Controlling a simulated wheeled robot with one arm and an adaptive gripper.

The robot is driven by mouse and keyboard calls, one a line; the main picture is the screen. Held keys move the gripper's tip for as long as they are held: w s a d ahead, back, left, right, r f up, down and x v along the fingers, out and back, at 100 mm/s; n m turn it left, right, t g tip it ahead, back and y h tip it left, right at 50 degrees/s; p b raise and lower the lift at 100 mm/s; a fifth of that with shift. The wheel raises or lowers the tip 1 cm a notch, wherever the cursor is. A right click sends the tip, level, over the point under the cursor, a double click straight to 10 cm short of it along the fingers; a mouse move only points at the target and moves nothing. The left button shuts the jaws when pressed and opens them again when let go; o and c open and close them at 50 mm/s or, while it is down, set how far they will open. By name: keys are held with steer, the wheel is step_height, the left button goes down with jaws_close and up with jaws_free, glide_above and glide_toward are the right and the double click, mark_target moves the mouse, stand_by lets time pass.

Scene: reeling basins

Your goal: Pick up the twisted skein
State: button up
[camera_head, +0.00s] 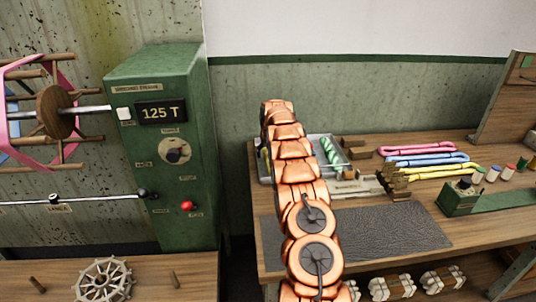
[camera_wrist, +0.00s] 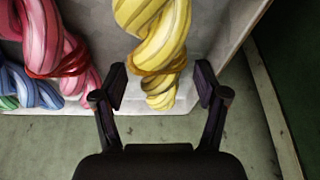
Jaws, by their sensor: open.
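A yellow twisted skein (camera_wrist: 152,28) lies in a grey tray (camera_wrist: 218,40) in the wrist view, its banded near end pointing towards my gripper. My gripper (camera_wrist: 161,80) is open and empty, with one finger on each side of that end in the picture. Neither finger visibly touches it, and I cannot tell the height gap. A pink twisted skein (camera_wrist: 50,35) lies to its left, with blue (camera_wrist: 85,70) and green (camera_wrist: 38,95) ones further left. In the head view my arm hides the gripper and much of the tray (camera_head: 318,138); a green skein (camera_head: 330,150) shows there.
Pink (camera_head: 417,149), blue (camera_head: 432,160) and yellow (camera_head: 445,170) untwisted skeins lie right of the tray on the wooden table. A dark mat (camera_head: 400,228) covers the table's front. A green machine cabinet (camera_head: 165,150) stands left. A wall rises behind the table.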

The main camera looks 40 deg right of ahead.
mark_target(267, 150)
steer(key=shift+c, duration=0.3)
steer(key=c, duration=1.2)
steer(key=shift+r+b, duration=0.8)
steer(key=shift+r, duration=1)
steer(key=shift+s+a+f, duration=0.1)
steer(key=shift+a, duration=0.05)
steer(key=shift+s+a+b, duration=0.1)
steer(key=shift+a+b, duration=0.15)
steer(key=shift+b, duration=0.05)
